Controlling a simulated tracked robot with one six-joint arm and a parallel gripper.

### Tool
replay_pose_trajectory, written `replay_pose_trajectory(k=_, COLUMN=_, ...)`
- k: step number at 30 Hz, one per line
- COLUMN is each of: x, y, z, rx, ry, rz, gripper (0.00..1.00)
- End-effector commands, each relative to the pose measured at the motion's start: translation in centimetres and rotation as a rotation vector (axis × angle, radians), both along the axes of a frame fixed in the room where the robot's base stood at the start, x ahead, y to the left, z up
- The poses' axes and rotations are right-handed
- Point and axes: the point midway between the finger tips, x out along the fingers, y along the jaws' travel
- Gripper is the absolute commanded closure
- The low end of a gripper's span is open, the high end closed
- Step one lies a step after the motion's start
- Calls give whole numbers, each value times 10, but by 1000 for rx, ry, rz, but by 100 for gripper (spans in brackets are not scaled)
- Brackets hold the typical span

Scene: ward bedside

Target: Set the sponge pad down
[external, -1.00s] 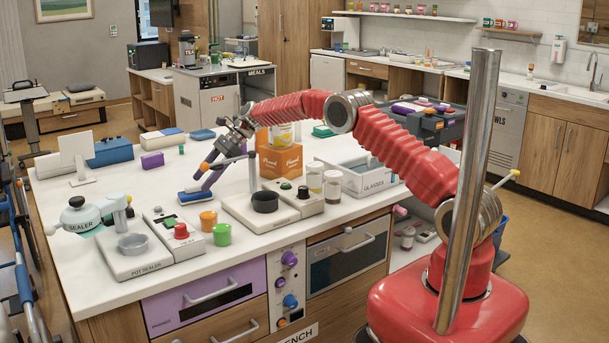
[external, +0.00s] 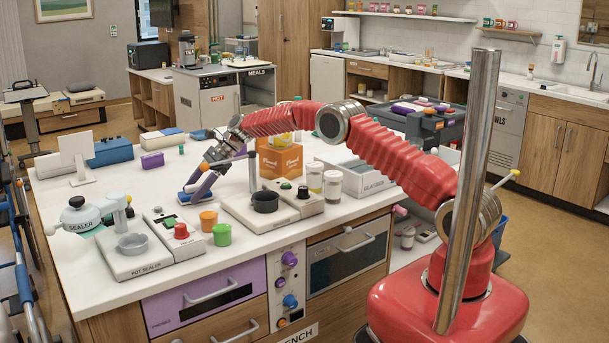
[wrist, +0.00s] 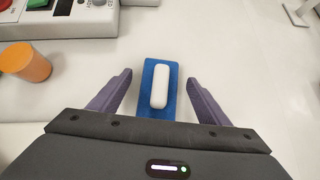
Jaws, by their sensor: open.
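The sponge pad (wrist: 171,105), a blue slab with a white grip along its top, lies on the white worktop. In the external view the pad (external: 188,196) shows low beneath my fingers, partly covered by them. My gripper (wrist: 160,77) is open, with one purple finger on each side of the pad and a visible gap on both sides. It also shows in the external view (external: 200,186), tilted down to the worktop. The pad's near end is hidden by the gripper body in the wrist view.
An orange cup (external: 208,219) and a green cup (external: 222,235) stand near the pot sealer (external: 135,262). A scale-like unit with a dark bowl (external: 265,201) and an upright post is right of the gripper. Behind is an orange box (external: 280,160).

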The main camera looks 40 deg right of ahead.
Motion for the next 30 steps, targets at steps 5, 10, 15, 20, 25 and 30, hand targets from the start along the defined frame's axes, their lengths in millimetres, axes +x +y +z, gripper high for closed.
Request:
replay_pose_trajectory(k=5, x=0, y=0, z=0, rx=0, ry=0, rz=0, gripper=35)
replay_pose_trajectory(k=10, x=0, y=0, z=0, rx=0, ry=0, rz=0, gripper=47)
replay_pose_trajectory(k=15, x=0, y=0, z=0, rx=0, ry=0, rz=0, gripper=58)
replay_pose_trajectory(k=20, x=0, y=0, z=0, rx=0, ry=0, rz=0, gripper=70)
replay_pose_trajectory(k=25, x=0, y=0, z=0, rx=0, ry=0, rz=0, gripper=78)
replay_pose_trajectory(k=30, x=0, y=0, z=2, rx=0, ry=-1, rz=1, gripper=78)
